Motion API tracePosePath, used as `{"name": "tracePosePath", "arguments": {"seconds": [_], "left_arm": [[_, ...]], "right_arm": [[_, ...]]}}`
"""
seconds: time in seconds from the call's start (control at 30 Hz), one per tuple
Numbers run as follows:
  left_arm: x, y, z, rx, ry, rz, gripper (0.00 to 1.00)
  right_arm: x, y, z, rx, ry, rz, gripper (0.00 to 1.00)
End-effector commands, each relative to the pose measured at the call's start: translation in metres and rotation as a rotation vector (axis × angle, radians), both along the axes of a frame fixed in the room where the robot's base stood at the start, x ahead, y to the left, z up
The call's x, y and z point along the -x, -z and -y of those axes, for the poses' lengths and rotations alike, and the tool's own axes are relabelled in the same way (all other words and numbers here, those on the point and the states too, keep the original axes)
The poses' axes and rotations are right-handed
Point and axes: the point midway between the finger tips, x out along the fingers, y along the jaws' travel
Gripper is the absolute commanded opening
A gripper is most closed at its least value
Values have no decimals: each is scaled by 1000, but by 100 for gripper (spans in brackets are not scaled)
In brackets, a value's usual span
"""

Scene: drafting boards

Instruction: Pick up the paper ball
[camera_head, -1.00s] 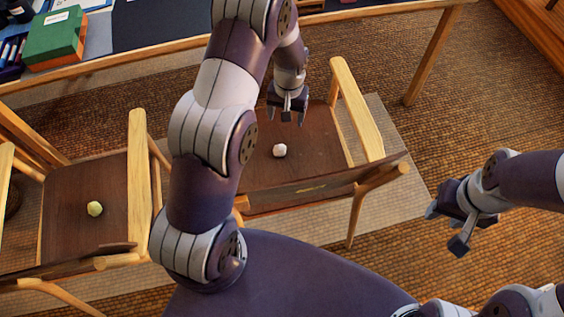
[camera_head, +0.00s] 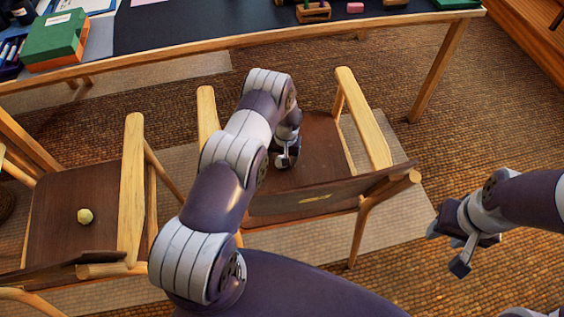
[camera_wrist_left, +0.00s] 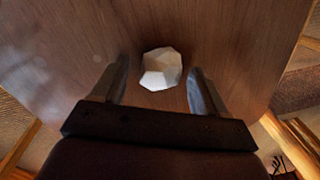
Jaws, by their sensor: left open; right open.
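A white, faceted paper ball (camera_wrist_left: 161,69) lies on the brown seat of the right-hand chair (camera_head: 322,140). In the left wrist view it sits between the tips of my left gripper's two spread fingers, with a gap visible on each side. In the head view my left gripper (camera_head: 287,160) is low over that seat, and the ball is hidden behind it. My right gripper (camera_head: 449,250) is open and empty, off to the right above the floor.
Wooden armrests (camera_head: 363,115) flank the right-hand seat, and its backrest (camera_head: 318,197) stands on the near side. A desk (camera_head: 220,33) with a green box (camera_head: 55,45) runs along the back. Woven floor (camera_head: 480,130) is clear on the right.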

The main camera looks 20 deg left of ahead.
Motion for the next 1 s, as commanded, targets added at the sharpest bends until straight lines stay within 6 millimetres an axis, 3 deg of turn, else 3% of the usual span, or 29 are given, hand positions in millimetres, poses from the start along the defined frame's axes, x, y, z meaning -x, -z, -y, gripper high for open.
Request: {"name": "tracePosePath", "arguments": {"seconds": [0.17,0.37,0.77,1.0], "left_arm": [[0,0,0,0,0,1,73],[0,0,0,0,0,0,14],[0,-3,0,0,0,1,14],[-1,-35,0,0,0,2,14]], "right_arm": [[0,0,0,0,0,0,43],[0,0,0,0,0,0,43],[0,-1,0,0,0,0,43],[0,-8,0,0,0,0,43]]}}
